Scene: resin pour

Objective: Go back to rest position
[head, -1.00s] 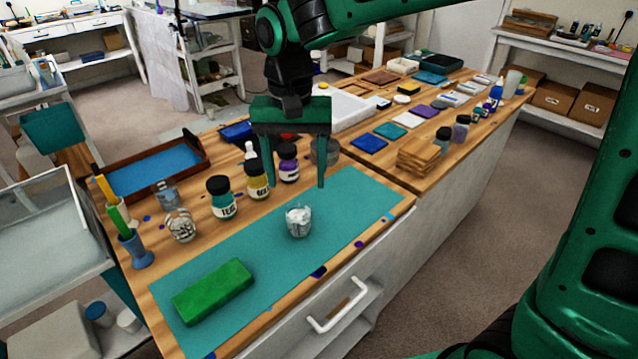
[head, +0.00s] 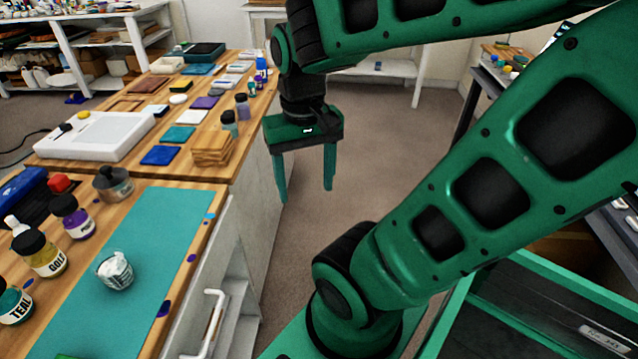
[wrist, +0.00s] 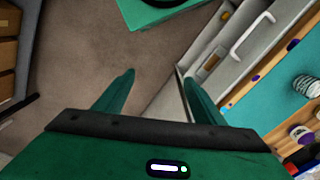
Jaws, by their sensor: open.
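My gripper (head: 307,192) is open and empty in the head view. It hangs fingers down, in front of the carpeted floor and to the right of the workbench's front edge. In the wrist view my gripper (wrist: 160,92) shows its two fingers wide apart, with bare carpet and the cabinet front beyond them. A small clear cup with white contents (head: 115,271) stands on the teal mat (head: 150,235), well to the left of my gripper. The cup also shows at the right edge of the wrist view (wrist: 305,88).
Paint bottles, such as the gold one (head: 40,255), stand left of the mat. Stacked wooden coasters (head: 213,148) and colored tiles lie farther back on the bench. The white drawer handle (head: 210,320) sticks out from the cabinet. The carpet (head: 300,230) beside the bench is clear.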

